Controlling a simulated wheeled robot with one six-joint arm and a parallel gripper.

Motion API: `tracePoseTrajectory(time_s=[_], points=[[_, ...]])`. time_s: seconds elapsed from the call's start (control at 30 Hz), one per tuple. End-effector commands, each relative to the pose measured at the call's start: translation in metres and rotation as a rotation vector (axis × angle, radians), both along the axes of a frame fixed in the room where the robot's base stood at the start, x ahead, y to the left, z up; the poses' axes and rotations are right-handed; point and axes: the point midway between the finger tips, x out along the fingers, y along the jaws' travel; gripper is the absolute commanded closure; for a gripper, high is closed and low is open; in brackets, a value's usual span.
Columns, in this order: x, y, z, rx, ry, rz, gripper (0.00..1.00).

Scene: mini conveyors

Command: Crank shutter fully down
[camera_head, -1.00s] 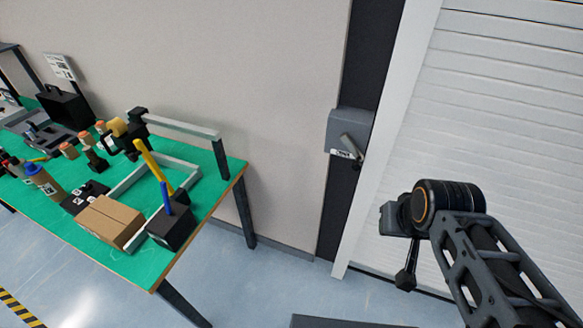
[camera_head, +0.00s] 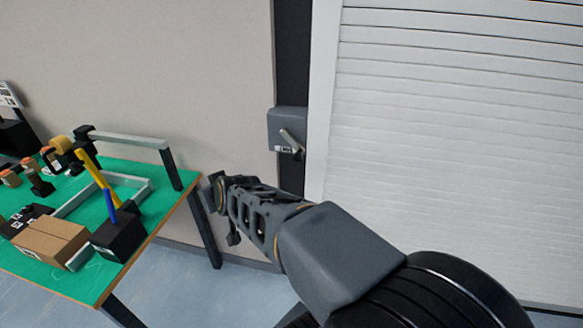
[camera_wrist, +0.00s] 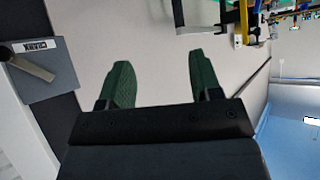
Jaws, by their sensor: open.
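The shutter (camera_head: 440,130) is a white slatted roller door on the right of the head view; its slats run down to near the floor, the lowest part partly hidden by my arm. The grey crank box (camera_head: 272,128) sits on the dark strip left of the shutter, with a short metal crank handle (camera_head: 291,142) slanting down to the right. In the wrist view the box (camera_wrist: 62,82) with a "CRANK" label and its handle (camera_wrist: 30,66) are at the left edge. My gripper (camera_wrist: 159,68) is open and empty, its green-padded fingers apart from the crank and facing blank wall.
A table with a green top (camera_head: 150,222) stands at the left, holding a cardboard box (camera_head: 50,245), a black holder (camera_head: 118,240) and other items. My arm reaches across close to its right corner. The wall between table and crank box is bare.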

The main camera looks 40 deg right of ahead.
Motion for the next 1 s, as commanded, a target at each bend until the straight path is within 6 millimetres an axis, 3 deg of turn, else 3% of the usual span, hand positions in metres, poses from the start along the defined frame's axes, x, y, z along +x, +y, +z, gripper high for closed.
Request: tracePoseTrajectory(time_s=[0.03,0.17,0.3,0.4,0.67,1.0], points=[[0.013,-0.025,-0.026,-0.033,-0.067,-0.074,0.42],[0.031,-0.088,-0.044,-0.161,-0.235,-0.264,0.42],[0.023,-0.15,-0.062,-0.328,-0.327,-0.482,0.42],[0.011,-0.183,-0.072,-0.434,-0.35,-0.61,0.42],[-0.012,-0.224,-0.081,-0.586,-0.355,-0.782,0.42],[0.012,-0.276,-0.081,-0.6,-0.352,-0.797,0.42]])
